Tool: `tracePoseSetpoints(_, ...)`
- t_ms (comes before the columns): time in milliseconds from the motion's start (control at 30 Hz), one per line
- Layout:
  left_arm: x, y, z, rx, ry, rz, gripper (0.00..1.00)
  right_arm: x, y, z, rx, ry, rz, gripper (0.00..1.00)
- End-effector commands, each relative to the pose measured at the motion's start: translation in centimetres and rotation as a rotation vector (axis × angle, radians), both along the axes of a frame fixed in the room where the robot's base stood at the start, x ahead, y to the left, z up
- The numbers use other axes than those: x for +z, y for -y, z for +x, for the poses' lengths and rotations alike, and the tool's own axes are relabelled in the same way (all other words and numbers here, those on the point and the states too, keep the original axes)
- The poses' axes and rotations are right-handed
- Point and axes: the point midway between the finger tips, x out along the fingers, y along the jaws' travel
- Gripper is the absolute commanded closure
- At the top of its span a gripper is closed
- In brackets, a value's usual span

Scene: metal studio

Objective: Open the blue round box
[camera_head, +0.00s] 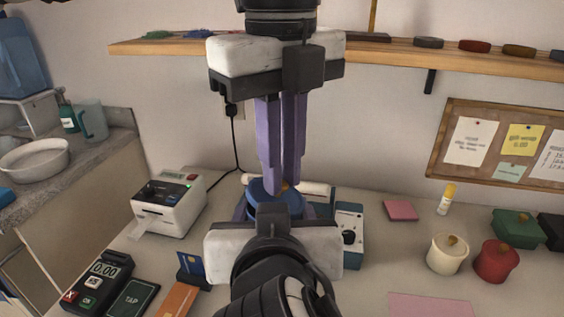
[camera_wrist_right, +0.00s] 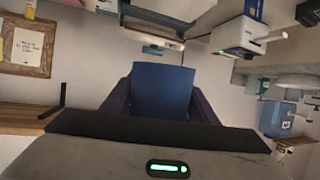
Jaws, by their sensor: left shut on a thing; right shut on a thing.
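The blue round box (camera_head: 270,197) is near the middle of the head view, upright, with a small orange-brown knob (camera_head: 285,186) on top. My left gripper (camera_head: 281,188) reaches down from above, its purple fingers shut on the knob, which they mostly hide. My right gripper (camera_head: 275,210) comes in from the front, low, with its fingers shut on either side of the box body. In the right wrist view the box (camera_wrist_right: 163,90) fills the gap between the dark purple fingers. My right gripper's body hides the box's lower front in the head view.
A label printer (camera_head: 170,203) stands left of the box, and a white-and-blue device (camera_head: 349,235) is close on its right. A card terminal (camera_head: 98,282) is front left. Cream (camera_head: 447,255) and red (camera_head: 497,262) round boxes stand right. A wooden shelf (camera_head: 400,52) runs behind.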

Motion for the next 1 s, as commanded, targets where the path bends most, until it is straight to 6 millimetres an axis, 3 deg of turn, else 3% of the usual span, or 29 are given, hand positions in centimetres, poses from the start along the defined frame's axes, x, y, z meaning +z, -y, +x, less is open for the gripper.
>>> tracePoseSetpoints(1000,2.4,-0.1,0.2,0.0,-0.002,0.003,1.0,0.1,0.1,0.0,-0.003,0.004,0.001,0.84)
